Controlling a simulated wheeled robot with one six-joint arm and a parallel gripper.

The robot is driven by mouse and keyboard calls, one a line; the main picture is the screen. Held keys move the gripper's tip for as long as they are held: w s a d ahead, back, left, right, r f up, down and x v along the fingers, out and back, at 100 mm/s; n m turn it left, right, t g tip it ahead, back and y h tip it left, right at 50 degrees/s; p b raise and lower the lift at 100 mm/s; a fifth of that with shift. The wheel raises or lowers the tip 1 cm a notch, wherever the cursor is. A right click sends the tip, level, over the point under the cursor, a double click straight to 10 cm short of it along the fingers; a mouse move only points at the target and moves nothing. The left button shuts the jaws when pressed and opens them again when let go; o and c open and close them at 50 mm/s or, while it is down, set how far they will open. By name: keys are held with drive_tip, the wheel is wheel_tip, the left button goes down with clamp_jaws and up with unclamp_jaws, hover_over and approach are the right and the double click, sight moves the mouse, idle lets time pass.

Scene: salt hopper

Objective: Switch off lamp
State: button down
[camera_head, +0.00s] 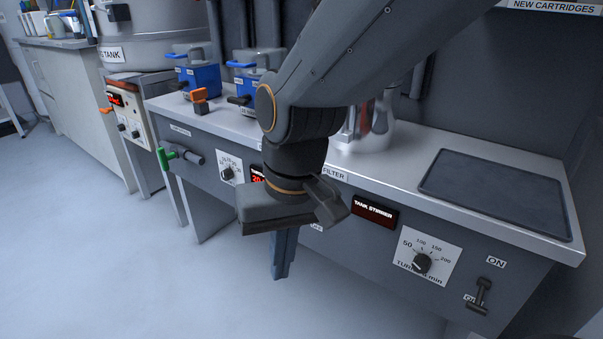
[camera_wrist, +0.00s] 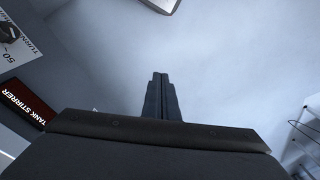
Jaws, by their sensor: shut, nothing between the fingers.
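No lamp is recognisable in either view. My gripper (camera_head: 283,272) hangs pointing down in front of the bench's front panel, with its blue-grey fingers shut and empty. In the wrist view the closed fingers (camera_wrist: 160,82) are over bare floor. What the switch controls is not shown.
A metal vessel (camera_head: 375,128) and blue devices (camera_head: 197,77) stand on the bench.

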drive_tip(key=w+d+r+m+h+p, duration=0.1)
drive_tip(key=w+d+r+m+p, duration=0.1)
drive_tip(key=w+r+m+p, duration=0.3)
drive_tip(key=w+d+r+m+h+p, duration=0.1)
drive_tip(key=w+r+m+p, duration=0.5)
drive_tip(key=w+p, duration=0.7)
drive_tip(key=p, duration=1.3)
drive_tip(key=shift+w+d+t, duration=0.15)
drive_tip(key=shift+d+t, duration=0.25)
drive_tip(key=f+p, duration=0.1)
drive_tip(key=f, duration=0.3)
drive_tip(key=f+p, duration=0.1)
drive_tip(key=f, duration=0.4)
drive_tip(key=w+d+f+p, duration=0.1)
drive_tip(key=f, duration=0.4)
drive_tip(key=shift+w, duration=0.1)
